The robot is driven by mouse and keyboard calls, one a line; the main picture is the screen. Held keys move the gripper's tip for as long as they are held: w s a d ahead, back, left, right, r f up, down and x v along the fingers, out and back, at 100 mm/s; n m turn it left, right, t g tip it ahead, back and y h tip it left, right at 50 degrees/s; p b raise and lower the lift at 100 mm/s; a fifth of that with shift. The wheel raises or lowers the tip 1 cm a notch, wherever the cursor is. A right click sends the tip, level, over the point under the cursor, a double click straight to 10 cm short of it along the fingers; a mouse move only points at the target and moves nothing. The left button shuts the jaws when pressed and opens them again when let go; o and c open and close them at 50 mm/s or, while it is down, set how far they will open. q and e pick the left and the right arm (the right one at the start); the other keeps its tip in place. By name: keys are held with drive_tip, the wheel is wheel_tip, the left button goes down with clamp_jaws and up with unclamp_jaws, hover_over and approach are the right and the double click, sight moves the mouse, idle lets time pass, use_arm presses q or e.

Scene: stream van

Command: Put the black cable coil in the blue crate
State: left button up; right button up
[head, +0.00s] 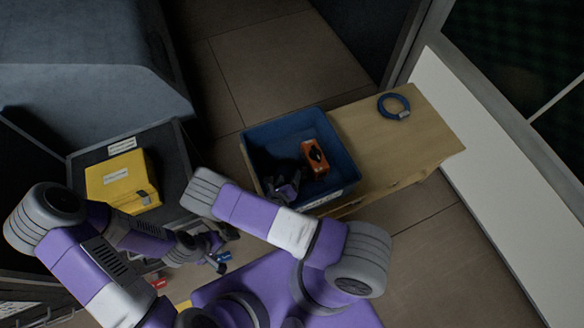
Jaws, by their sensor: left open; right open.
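The blue crate (340,141) stands at the left end of a wooden bench, with an orange device (314,157) inside it. I cannot make out a black cable coil; the crate's dark interior is partly hidden by my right arm. My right gripper (287,189) is open at the crate's near left part, low over or inside it; its depth is unclear. My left gripper (226,251) is open, left of the crate and lower in the picture, close to a small blue item (218,257).
A blue cable coil (394,106) lies on the wooden bench (425,140), right of the crate. A yellow case (121,181) lies in a dark tray (176,165) at left. A small red item (157,283) lies near my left arm. Tiled floor (285,63) is clear behind the crate.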

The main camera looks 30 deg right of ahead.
drive_tip(key=v, duration=0.4)
drive_tip(key=shift+s+p, duration=0.1)
drive_tip(key=shift+p, duration=0.2)
